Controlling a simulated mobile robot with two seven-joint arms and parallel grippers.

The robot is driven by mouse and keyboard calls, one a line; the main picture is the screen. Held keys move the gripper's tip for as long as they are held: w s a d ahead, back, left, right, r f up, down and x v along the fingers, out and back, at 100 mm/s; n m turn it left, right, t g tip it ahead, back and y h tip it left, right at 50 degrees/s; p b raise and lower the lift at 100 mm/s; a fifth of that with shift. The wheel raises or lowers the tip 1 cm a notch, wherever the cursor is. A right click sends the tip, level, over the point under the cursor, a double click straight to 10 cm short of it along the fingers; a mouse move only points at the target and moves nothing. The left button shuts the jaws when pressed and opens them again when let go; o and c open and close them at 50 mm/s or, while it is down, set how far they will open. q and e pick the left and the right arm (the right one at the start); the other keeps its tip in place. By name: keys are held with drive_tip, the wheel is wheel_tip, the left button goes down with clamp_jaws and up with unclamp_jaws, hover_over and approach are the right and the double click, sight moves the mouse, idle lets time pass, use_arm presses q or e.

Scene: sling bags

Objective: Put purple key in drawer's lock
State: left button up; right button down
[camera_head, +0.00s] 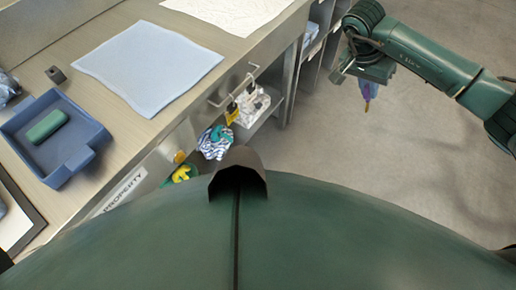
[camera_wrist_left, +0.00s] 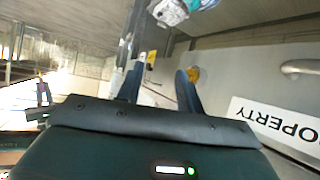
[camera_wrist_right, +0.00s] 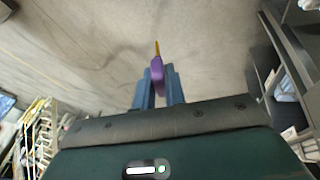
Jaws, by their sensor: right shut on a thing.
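The purple key (camera_wrist_right: 157,76) is between the fingers of my right gripper (camera_wrist_right: 160,88), which is shut on it. Its yellow shaft points away from the gripper. In the head view the key (camera_head: 368,89) hangs below my right gripper (camera_head: 371,72) over open floor, well right of the drawers. The drawer front (camera_head: 124,190) carries a PROPERTY label. A round brass-coloured piece (camera_head: 180,156), perhaps the lock, is on it; it also shows in the left wrist view (camera_wrist_left: 193,74). My left gripper (camera_wrist_left: 158,88) is open and empty near this front.
A blue tray (camera_head: 85,133) with a green block (camera_head: 47,126) and a pale blue cloth (camera_head: 148,65) lie on the counter. Bags (camera_head: 214,142) hang at the counter's front, near a metal rail. Shelves (camera_head: 318,40) stand farther back. The floor at right is free.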

use_arm(q)
drive_tip(key=f+b, duration=0.1)
drive_tip(key=b, duration=0.3)
drive_tip(key=f+t+b, duration=0.1)
drive_tip(key=b, duration=0.2)
drive_tip(key=f+t+b, duration=0.1)
drive_tip(key=b, duration=0.3)
drive_tip(key=shift+d+n+h+b, duration=0.25)
drive_tip(key=shift+n+h+b, duration=0.05)
drive_tip(key=shift+h, duration=0.1)
use_arm(e)
drive_tip(key=s+a+f+m+t+y, duration=0.2)
drive_tip(key=s+a+f+m+y, duration=0.3)
drive_tip(key=a+m, duration=0.5)
drive_tip(key=s+a+f+m+t+y, duration=0.2)
drive_tip(key=s+a+f+m+y, duration=0.3)
drive_tip(key=a+m+y, duration=0.4)
drive_tip(key=s+a+f+m+t+y, duration=0.2)
drive_tip(key=s+a+f+m+y, duration=0.4)
drive_tip(key=a+m, duration=0.6)
drive_tip(key=a+y, duration=0.1)
drive_tip(key=a, duration=0.3)
drive_tip(key=shift+s, duration=0.25)
drive_tip(key=shift+f, duration=0.1)
